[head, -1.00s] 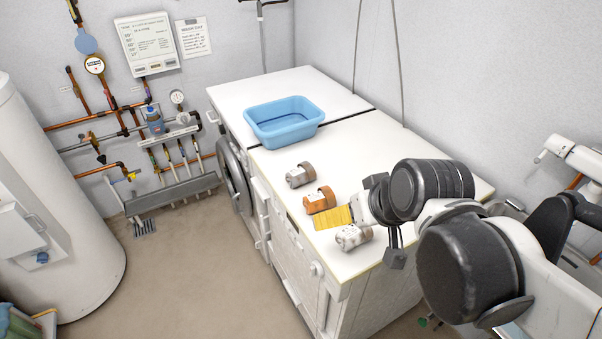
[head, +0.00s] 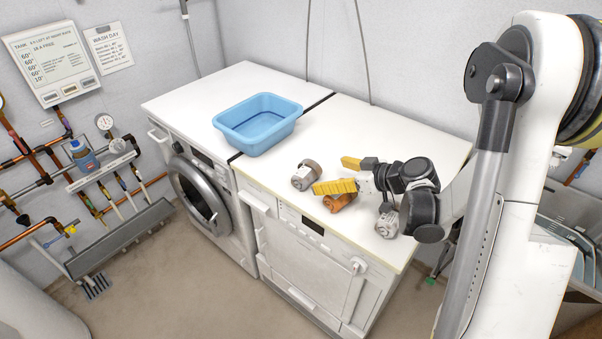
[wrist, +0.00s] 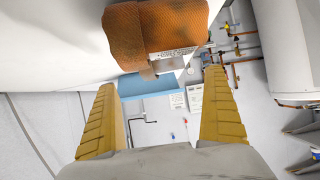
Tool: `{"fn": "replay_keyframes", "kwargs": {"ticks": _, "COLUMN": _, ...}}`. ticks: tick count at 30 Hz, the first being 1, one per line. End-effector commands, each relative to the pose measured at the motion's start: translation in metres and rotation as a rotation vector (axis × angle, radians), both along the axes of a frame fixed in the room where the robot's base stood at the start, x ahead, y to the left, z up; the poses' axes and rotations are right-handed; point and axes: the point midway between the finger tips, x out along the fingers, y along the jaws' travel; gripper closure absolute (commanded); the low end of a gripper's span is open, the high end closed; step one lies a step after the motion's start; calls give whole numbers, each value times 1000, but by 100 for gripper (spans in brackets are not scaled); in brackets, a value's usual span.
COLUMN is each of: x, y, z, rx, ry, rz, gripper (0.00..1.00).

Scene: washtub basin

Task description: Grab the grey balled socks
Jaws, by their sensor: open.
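Three rolled sock balls with pale label bands lie in a row on the white worktop. The nearest is a pale grey ball (head: 387,226), partly beside and below my wrist. The middle one is an orange-brown ball (head: 340,203), partly covered by a yellow finger. The farthest is a grey-brown ball (head: 303,178). My gripper (head: 330,175) is open and empty, its yellow fingers spread just above the worktop near the orange-brown and grey-brown balls. In the wrist view the orange-brown ball (wrist: 155,30) shows large above the fingers, outside the gap; neither grey ball can be made out there.
A blue tub (head: 258,142) stands farther back on the worktop (head: 400,130); it also shows between the fingers in the wrist view (wrist: 150,86). The washing machine (head: 200,190) is below at left. Walls close the back and right. The worktop behind my gripper is clear.

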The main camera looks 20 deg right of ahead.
Motion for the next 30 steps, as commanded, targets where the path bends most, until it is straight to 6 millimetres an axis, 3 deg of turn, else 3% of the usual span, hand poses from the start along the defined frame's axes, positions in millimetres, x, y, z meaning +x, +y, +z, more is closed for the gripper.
{"fn": "replay_keyframes", "kwargs": {"ticks": 6, "x": 25, "y": 20, "z": -20, "rx": -1, "ry": 2, "rz": 2, "gripper": 0}}
{"fn": "replay_keyframes", "kwargs": {"ticks": 21, "x": 68, "y": 54, "z": -46, "rx": -1, "ry": 2, "rz": 1, "gripper": 0}}
{"fn": "replay_keyframes", "kwargs": {"ticks": 28, "x": 71, "y": 56, "z": -45, "rx": 0, "ry": 2, "rz": 0, "gripper": 0}}
{"fn": "replay_keyframes", "kwargs": {"ticks": 29, "x": 71, "y": 56, "z": -45, "rx": 0, "ry": 2, "rz": 0, "gripper": 6}}
{"fn": "replay_keyframes", "kwargs": {"ticks": 30, "x": 71, "y": 56, "z": -45, "rx": 0, "ry": 2, "rz": 0, "gripper": 18}}
